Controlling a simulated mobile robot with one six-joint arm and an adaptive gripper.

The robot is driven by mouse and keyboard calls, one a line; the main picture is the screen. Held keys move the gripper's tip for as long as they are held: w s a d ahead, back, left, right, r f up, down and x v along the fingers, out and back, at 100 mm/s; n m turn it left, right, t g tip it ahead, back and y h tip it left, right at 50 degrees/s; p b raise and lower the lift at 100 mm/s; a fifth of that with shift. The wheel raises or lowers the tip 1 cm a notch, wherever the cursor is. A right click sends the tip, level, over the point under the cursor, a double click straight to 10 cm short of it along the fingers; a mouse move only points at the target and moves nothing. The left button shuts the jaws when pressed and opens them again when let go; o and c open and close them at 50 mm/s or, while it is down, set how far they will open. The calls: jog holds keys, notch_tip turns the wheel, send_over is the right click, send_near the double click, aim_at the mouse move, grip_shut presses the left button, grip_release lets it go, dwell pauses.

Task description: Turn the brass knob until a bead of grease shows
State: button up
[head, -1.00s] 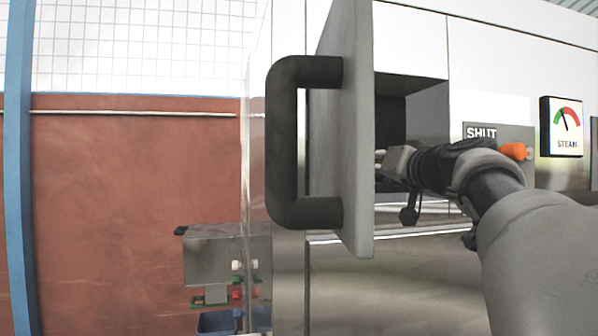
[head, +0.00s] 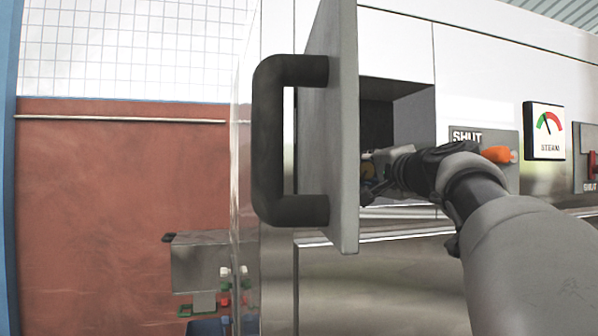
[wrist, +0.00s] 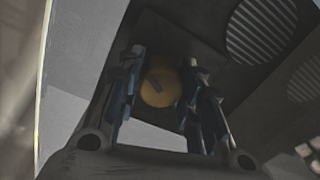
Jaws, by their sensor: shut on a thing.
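The brass knob (wrist: 158,88) is a round yellow disc with a dark slot or mark on its face, in the middle of the wrist view. My gripper (wrist: 162,72) is shut on it, one finger at each side. In the head view my gripper (head: 376,168) reaches into the dark opening behind the open door, and a small yellowish patch beside it may be the knob. The door's edge partly hides the fingers there. I see no bead of grease in either view; the area around the knob is dark.
The open grey door (head: 345,120) with its black handle (head: 268,140) stands left of my arm. Right of the opening are an orange-handled SHUT control (head: 496,154) and a steam gauge (head: 544,130). Round slatted vents (wrist: 262,30) show beyond the knob.

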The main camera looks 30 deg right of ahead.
jog(key=shift+r+m, duration=0.1)
jog(key=shift+m, duration=1)
jog(key=o, duration=1.1)
jog(key=shift+c, duration=0.2)
jog(key=shift+s, duration=0.1)
jog(key=v, duration=0.7)
jog(key=shift+s+a, duration=0.1)
jog(key=shift+s, duration=0.1)
